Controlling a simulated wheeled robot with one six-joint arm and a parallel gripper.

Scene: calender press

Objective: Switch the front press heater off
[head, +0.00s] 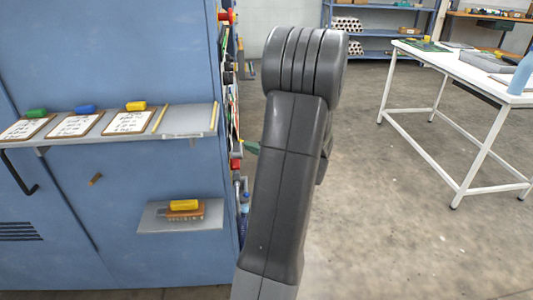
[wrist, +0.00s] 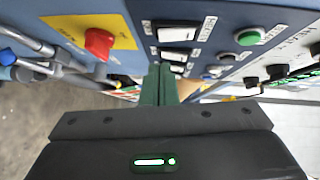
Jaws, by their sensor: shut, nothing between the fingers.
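In the wrist view a blue control panel fills the top. It has a column of white rocker switches (wrist: 177,33) on dark plates with small labels that I cannot read. I cannot tell which switch is the front press heater, nor its on or off state. My gripper (wrist: 160,72) is shut and empty, its green fingers pointing at the lower end of the rocker column. The fingertips overlap the lower rockers in the picture; whether they touch is unclear.
A red knob (wrist: 100,42) on a yellow plate is left of the rockers. A green button (wrist: 247,37) and black knobs (wrist: 275,71) are to the right. The blue cabinet (head: 120,70) has protruding shelves. A white table (head: 465,75) stands right, with open floor between.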

